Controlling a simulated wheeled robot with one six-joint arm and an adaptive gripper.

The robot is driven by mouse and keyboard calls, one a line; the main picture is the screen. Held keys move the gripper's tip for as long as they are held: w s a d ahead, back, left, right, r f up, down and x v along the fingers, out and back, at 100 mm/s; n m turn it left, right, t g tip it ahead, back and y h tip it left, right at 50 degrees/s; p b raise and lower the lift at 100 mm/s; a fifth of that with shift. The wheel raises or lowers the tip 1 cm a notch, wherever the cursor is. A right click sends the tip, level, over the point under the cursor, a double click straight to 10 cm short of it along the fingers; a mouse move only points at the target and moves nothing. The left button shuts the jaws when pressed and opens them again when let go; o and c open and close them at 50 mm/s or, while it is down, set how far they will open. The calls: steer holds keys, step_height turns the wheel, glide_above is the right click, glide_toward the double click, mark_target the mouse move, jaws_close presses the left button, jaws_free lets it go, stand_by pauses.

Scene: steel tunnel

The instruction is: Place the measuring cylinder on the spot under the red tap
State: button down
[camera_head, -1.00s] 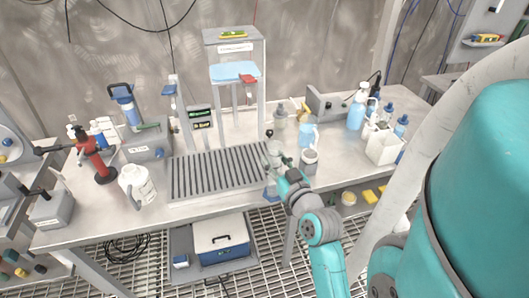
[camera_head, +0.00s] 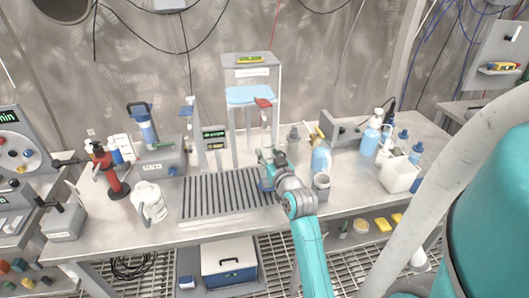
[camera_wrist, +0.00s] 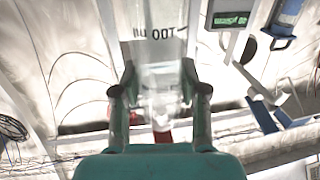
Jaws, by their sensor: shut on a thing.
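My gripper (camera_head: 268,160) is shut on the clear measuring cylinder (camera_wrist: 166,62), whose printed scale shows upside down in the wrist view. In the head view the cylinder's blue base (camera_head: 266,187) shows at the right end of the slatted drip tray (camera_head: 228,194). I cannot tell whether the base touches the slats. The red tap (camera_head: 263,102) is on the grey stand above and behind my gripper. No separate mark for the spot under it can be made out. A red part (camera_wrist: 160,135) shows between the fingers in the wrist view.
A grey beaker (camera_head: 321,186) and a blue bottle (camera_head: 321,158) stand close to the right of my gripper. A white jug (camera_head: 149,201) and a red burner-like tool (camera_head: 112,176) stand left of the tray. The left and middle slats are clear.

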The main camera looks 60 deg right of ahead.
steer(key=x, duration=0.2)
steer(key=shift+w+d, duration=0.25)
steer(key=shift+w, duration=0.1)
steer(key=shift+s+f, duration=0.1)
steer(key=shift+f, duration=0.7)
steer(key=c, duration=0.6)
jaws_free()
